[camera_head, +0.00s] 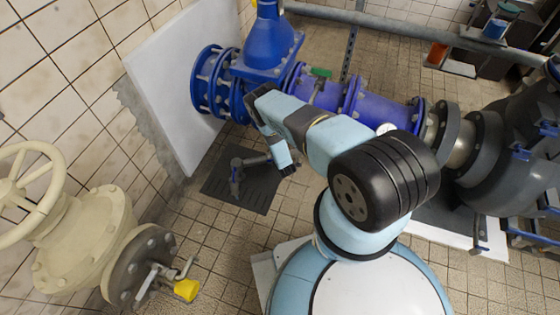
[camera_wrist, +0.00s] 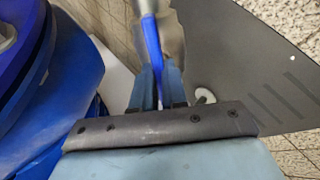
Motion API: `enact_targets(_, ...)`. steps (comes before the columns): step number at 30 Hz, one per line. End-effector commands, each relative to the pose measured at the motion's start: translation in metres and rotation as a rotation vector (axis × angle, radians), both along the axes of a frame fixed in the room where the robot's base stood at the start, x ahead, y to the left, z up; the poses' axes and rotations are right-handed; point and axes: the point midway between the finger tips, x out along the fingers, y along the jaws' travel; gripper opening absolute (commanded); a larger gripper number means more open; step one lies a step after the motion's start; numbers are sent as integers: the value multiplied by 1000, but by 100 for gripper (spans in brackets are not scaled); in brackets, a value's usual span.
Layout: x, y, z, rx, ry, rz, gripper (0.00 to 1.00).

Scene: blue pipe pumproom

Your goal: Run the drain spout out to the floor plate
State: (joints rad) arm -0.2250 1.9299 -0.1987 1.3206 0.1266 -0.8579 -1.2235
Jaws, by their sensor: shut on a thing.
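My gripper (camera_wrist: 157,78) is shut on a narrow blue piece, the blue handle (camera_wrist: 151,38), in the wrist view. A dull grey fitting (camera_wrist: 172,38) stands right beside and behind this handle. In the head view the drain spout (camera_head: 253,160) looks like a dark grey bent pipe over the floor plate, beside the end of my arm.
Blue flanged pipework (camera_head: 325,93) runs behind my arm, close to it. Dark grey pump housing (camera_head: 515,160) fills the right. Tiled floor between is clear.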

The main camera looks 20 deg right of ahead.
Motion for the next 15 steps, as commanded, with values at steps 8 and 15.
enact_targets(8,-4,7,-2,149,3,-137,0)
enact_targets(15,-4,8,-2,311,0,-299,0)
